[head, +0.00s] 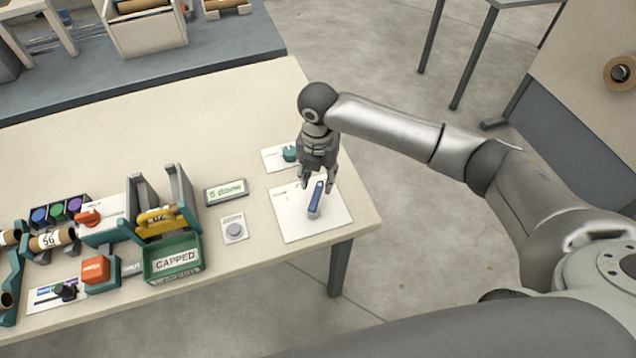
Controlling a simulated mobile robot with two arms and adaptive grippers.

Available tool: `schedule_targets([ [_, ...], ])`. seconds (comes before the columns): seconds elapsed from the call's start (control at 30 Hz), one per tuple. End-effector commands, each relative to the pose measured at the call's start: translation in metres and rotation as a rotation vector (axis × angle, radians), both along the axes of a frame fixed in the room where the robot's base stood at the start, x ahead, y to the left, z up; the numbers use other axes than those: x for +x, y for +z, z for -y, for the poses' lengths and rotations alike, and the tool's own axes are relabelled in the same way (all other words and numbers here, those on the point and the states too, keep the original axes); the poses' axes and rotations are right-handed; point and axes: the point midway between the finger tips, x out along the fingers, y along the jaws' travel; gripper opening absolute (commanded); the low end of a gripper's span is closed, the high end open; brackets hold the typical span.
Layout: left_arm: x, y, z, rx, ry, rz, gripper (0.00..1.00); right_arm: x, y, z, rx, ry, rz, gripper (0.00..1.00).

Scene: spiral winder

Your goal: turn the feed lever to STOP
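A blue lever (314,203) stands on a white square plate (295,224) near the right end of the table. Its far end points away from me and slightly right. Small print on the plate is too small to read, so I cannot tell which position the lever is in. My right gripper (318,186) points down over the far part of the plate. Its fingers are apart, with the lever's far end showing between the fingertips. I cannot tell whether they touch it. My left gripper is out of view.
A teal knob (289,153) on a small card sits just behind my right gripper. A round grey button (234,230), a "5 done" display (226,192) and a green "CAPPED" bin (173,259) lie to the left. The table's right edge is close to the plate.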

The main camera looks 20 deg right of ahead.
Motion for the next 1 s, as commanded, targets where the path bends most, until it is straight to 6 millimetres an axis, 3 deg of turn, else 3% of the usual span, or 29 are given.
schedule_targets([
  [0.1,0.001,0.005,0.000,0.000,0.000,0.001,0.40,-0.001,-0.019,0.000,0.000,-0.002,-0.001,0.39],
  [0.3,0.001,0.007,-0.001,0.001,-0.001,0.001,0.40,0.000,-0.038,0.000,-0.001,0.000,0.001,0.39],
  [0.63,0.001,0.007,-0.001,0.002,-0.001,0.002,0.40,0.000,-0.041,0.000,0.000,0.000,0.002,0.38],
  [0.9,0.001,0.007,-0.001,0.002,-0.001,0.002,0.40,0.000,-0.041,0.000,0.000,-0.001,0.002,0.03],
  [1.0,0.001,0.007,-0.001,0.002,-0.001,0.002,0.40,0.000,-0.040,0.000,0.000,-0.001,0.002,0.00],
])
